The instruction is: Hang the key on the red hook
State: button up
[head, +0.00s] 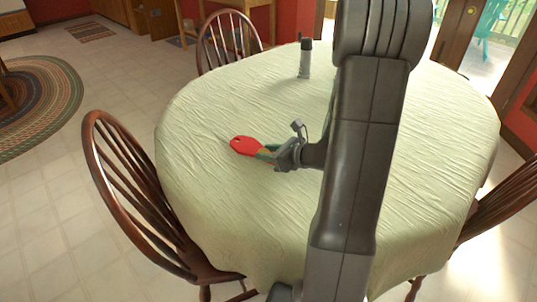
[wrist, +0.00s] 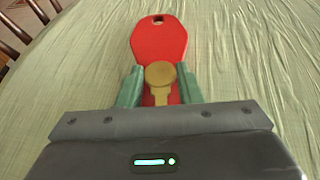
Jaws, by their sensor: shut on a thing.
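The key is a flat red piece (head: 243,146) with a rounded head and a small hole at its far end. In the wrist view the red piece (wrist: 160,42) narrows towards me, and a brass key shape (wrist: 160,76) lies along its middle. My gripper (head: 263,153) has its green fingers closed on both sides of the key, and the red head sticks out beyond the fingertips. The key is over the table; I cannot tell whether it touches the cloth. I see no red hook in either view.
A round table with a pale green cloth (head: 215,200) fills the middle. A grey bottle with a dark cap (head: 305,60) stands at its back. Wooden chairs stand at the left (head: 130,190), back (head: 228,42) and right (head: 505,205). The cloth left of the gripper is clear.

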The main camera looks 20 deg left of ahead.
jog(key=shift+f, duration=0.3)
jog(key=o, duration=1)
jog(key=shift+c, duration=0.2)
jog(key=shift+r, duration=0.1)
jog(key=p+v, duration=0.1)
jog(key=v, duration=1.2)
jog(key=shift+d+p, duration=0.35)
jog(key=shift+d, duration=0.15)
jog(key=shift+a, duration=0.1)
jog(key=b+x, duration=0.2)
jog(key=x, duration=1.1)
jog(key=shift+a, duration=0.4)
